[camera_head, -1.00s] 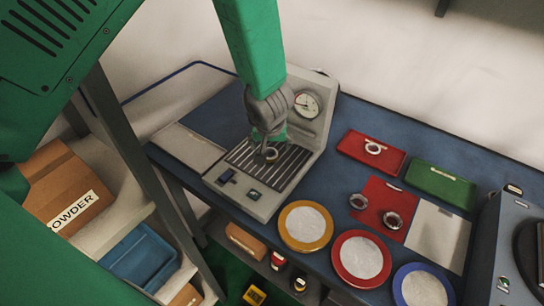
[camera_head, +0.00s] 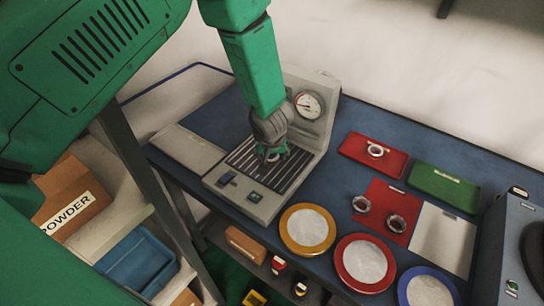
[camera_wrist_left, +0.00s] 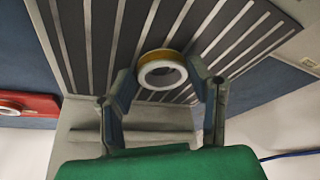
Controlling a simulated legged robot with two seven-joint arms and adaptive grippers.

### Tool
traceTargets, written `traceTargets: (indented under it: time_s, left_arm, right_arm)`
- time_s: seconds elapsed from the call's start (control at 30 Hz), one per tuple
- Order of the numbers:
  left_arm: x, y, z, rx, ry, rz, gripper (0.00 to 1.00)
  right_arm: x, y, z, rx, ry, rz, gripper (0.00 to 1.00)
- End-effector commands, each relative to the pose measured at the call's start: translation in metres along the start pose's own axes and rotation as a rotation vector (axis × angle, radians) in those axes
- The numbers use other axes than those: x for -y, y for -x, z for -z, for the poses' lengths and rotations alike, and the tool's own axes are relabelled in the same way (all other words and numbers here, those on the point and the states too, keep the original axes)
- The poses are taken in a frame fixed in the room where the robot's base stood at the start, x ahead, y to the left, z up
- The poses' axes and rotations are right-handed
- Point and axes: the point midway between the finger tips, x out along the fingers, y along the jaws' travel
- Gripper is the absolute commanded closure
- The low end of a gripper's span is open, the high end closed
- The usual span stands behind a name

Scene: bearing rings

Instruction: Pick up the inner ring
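A small ring (camera_wrist_left: 162,73) with a pale face and a brass-coloured rim lies on the dark slatted plate (camera_wrist_left: 95,35) of a grey machine with a dial. My left gripper (camera_wrist_left: 162,82) is open around it, one finger on each side, with small gaps seeming to remain. In the head view the left gripper (camera_head: 271,155) is low over the slatted plate and mostly hides the ring. Other metal rings show: one on the red tray (camera_head: 352,148), and two, a left ring (camera_head: 361,204) and a right ring (camera_head: 396,223), on the red mat. My right gripper is not in view.
The grey machine's upright back with its gauge (camera_head: 308,105) stands close behind the gripper. A green tray (camera_head: 443,188) and a white panel (camera_head: 441,240) lie to the right. Yellow (camera_head: 307,252), red (camera_head: 364,287) and blue-rimmed discs line the front edge.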

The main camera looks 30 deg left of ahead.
Motion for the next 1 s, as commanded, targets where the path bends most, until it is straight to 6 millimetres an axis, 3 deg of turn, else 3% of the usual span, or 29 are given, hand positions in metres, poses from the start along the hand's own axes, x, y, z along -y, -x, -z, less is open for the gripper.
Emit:
traceTargets:
  time_s: [0.03, 0.07, 0.2, 0.43, 0.8, 1.0]
  left_arm:
    - [0.000, 0.000, 0.000, 0.000, 0.000, 0.000, 0.77]
    - [0.000, 0.000, 0.000, 0.000, 0.000, 0.000, 0.88]
    - [0.000, -0.001, 0.000, 0.000, 0.000, 0.000, 0.95]
    - [0.000, 0.004, 0.002, 0.001, -0.001, 0.001, 0.95]
    - [0.000, 0.070, 0.030, -0.001, 0.001, 0.000, 0.95]
    - [0.000, 0.089, 0.038, 0.000, 0.001, 0.000, 0.95]
  right_arm:
    - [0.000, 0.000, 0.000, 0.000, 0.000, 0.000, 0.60]
    - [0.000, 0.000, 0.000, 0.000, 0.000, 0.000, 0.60]
    - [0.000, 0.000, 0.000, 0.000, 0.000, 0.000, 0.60]
    - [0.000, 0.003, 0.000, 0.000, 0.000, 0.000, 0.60]
    - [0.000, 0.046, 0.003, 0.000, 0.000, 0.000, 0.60]
    - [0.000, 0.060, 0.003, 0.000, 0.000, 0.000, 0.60]
